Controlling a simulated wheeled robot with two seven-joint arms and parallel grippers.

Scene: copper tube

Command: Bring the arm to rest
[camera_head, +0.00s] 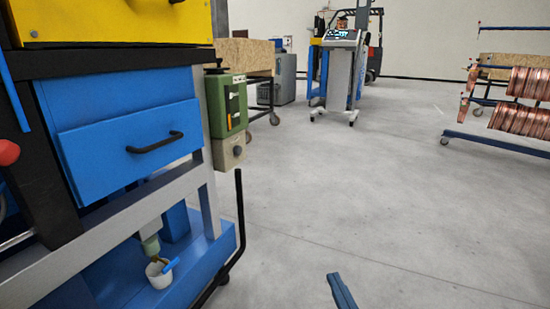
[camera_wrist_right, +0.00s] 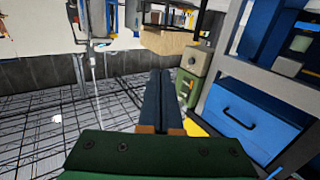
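My right gripper (camera_head: 341,290) shows at the bottom edge of the head view as dark blue fingers over bare floor. In the right wrist view its two long fingers (camera_wrist_right: 160,75) lie side by side against each other, with nothing visible between them. It is apart from everything around it. My left gripper is not in view. Copper tube coils (camera_head: 528,103) hang on a rack at the far right, well away from my gripper.
A blue and yellow machine with a drawer (camera_head: 130,140) and a black bent bar (camera_head: 238,225) stands close on the left. A green control box (camera_head: 227,105) is on its side. A grey console (camera_head: 342,75) stands farther back. The middle floor is clear.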

